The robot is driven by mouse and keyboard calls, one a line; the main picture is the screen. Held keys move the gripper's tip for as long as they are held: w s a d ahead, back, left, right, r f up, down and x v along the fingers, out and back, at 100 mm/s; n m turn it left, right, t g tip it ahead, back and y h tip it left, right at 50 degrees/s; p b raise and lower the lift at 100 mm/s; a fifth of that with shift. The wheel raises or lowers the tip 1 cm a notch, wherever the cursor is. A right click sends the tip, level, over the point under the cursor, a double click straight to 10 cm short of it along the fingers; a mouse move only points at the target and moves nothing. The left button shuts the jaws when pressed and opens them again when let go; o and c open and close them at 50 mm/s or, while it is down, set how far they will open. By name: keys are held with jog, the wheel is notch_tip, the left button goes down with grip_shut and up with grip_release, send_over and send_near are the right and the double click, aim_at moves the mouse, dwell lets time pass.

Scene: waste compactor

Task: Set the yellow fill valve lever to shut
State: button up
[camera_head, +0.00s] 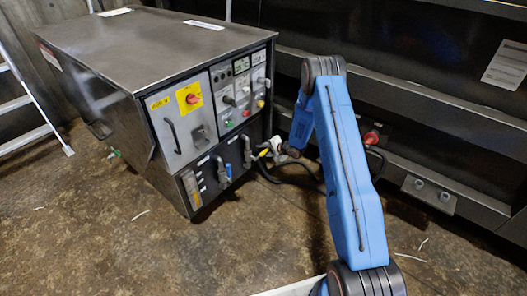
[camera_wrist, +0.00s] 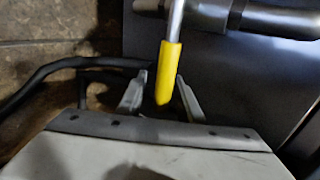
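The yellow fill valve lever (camera_wrist: 169,68) has a yellow grip on a thin metal stem, which runs up to a metal pipe fitting (camera_wrist: 255,18) in the wrist view. The lever's grip points down in that view, toward my gripper (camera_wrist: 161,77). The two grey fingers stand on either side of the grip, with a visible gap on each side, so my gripper is open around it. In the head view, the lever shows as a small yellow spot (camera_head: 263,153) at the lower right corner of the cabinet, beside my white gripper (camera_head: 269,146).
The grey control cabinet (camera_head: 130,40) has a red knob on a yellow plate (camera_head: 190,98) and several buttons. Black hoses (camera_wrist: 60,70) run left of the lever in the wrist view. A dark machine wall (camera_head: 420,60) stands behind my arm. The front floor is mostly clear.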

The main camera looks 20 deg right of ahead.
jog(key=v, duration=1.7)
jog(key=shift+s+d, duration=0.1)
jog(key=shift+d, duration=0.05)
jog(key=s+d+r+n+h, duration=0.1)
jog(key=d+r+h, duration=0.1)
jog(key=r, duration=0.7)
jog(key=s+d+r+n+h, duration=0.1)
jog(key=r+n+h, duration=0.15)
jog(key=r, duration=0.65)
jog(key=s+r+n+h, duration=0.1)
jog(key=s+r+h, duration=0.3)
jog(key=s+r, duration=0.85)
jog(key=s+a+r+n+g, duration=0.15)
jog(key=s+r, duration=0.25)
jog(key=s, duration=0.4)
jog(key=s+a+r+n+g, duration=0.15)
jog(key=s+r, duration=0.25)
jog(key=s, duration=0.4)
jog(key=s+a+n+y, duration=0.1)
jog(key=s+a, duration=0.3)
jog(key=s, duration=0.6)
jog(key=s+a+n+g+y, duration=0.1)
jog(key=s+a, duration=0.3)
jog(key=s, duration=0.7)
jog(key=shift+s+r+n, duration=0.15)
jog(key=shift+r+n, duration=0.1)
jog(key=shift+n, duration=0.5)
